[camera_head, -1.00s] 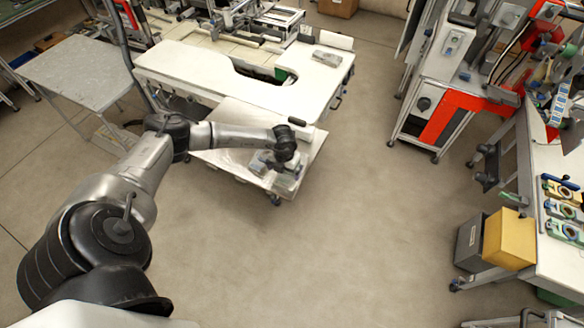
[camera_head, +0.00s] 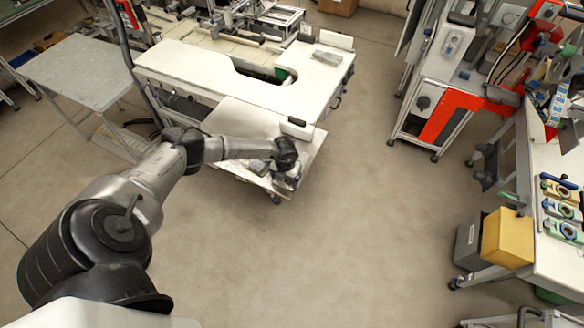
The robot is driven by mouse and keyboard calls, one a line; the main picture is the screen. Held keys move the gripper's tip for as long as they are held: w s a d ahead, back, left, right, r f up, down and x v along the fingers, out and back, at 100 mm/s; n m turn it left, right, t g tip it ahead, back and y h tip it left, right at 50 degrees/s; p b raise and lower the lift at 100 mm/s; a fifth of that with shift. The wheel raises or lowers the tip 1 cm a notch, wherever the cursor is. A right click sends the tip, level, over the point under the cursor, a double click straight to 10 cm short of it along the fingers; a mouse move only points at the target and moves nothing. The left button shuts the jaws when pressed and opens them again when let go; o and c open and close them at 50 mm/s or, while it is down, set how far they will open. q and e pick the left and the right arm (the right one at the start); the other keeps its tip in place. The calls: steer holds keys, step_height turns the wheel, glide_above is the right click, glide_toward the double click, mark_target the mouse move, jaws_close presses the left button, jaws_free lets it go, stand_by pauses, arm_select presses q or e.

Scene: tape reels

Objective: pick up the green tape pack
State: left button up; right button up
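A green tape pack (camera_head: 565,231) with a dark blue part lies on the white table at the right edge of the view, nearest in a row of similar packs. My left arm reaches in from the left. Its gripper (camera_head: 286,181) is low over the front right corner of a small white cart (camera_head: 243,118), far to the left of the green pack. The fingers are small and partly hidden by the wrist, so I cannot tell whether they are open or whether they touch the cart. My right gripper is out of view.
Yellowish packs (camera_head: 557,190) lie behind the green one on the white table (camera_head: 560,262). A red and grey machine (camera_head: 452,118) stands behind. The middle floor is clear.

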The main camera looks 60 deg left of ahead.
arm_select(q)
steer(key=c, duration=0.6)
steer(key=shift+r, duration=0.15)
